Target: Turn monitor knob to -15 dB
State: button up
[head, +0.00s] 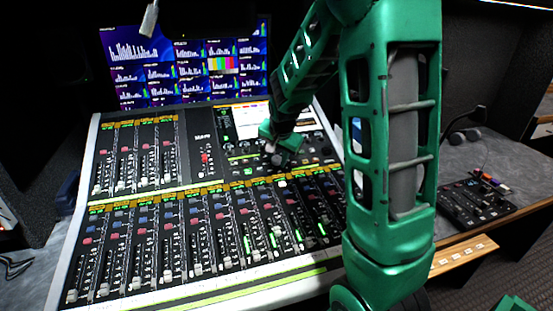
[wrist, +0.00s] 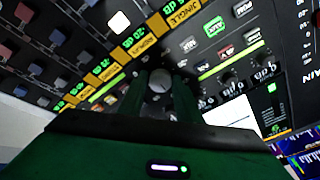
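The mixing console (head: 262,262) fills the lower left of the head view. My gripper (head: 281,150) is low over its upper middle section, next to a row of knobs. In the wrist view a round grey knob (wrist: 160,79) shows between the two dark fingers of my gripper (wrist: 160,92). The fingers stand apart, one on each side of it. I cannot tell whether they touch it. The knob's pointer and scale cannot be read, and my gripper hides the knob in the head view.
More small knobs (wrist: 228,85) and lit buttons (wrist: 213,27) lie close beside my gripper. Rows of faders (head: 197,267) cover the front of the console. A monitor wall (head: 185,62) stands behind it. A smaller black control panel (head: 476,203) sits on the desk at right.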

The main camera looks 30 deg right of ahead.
jog(key=shift+o, duration=1.3)
jog(key=v, duration=1)
jog(key=shift+s+r, duration=0.2)
jog(key=shift+r, duration=0.1)
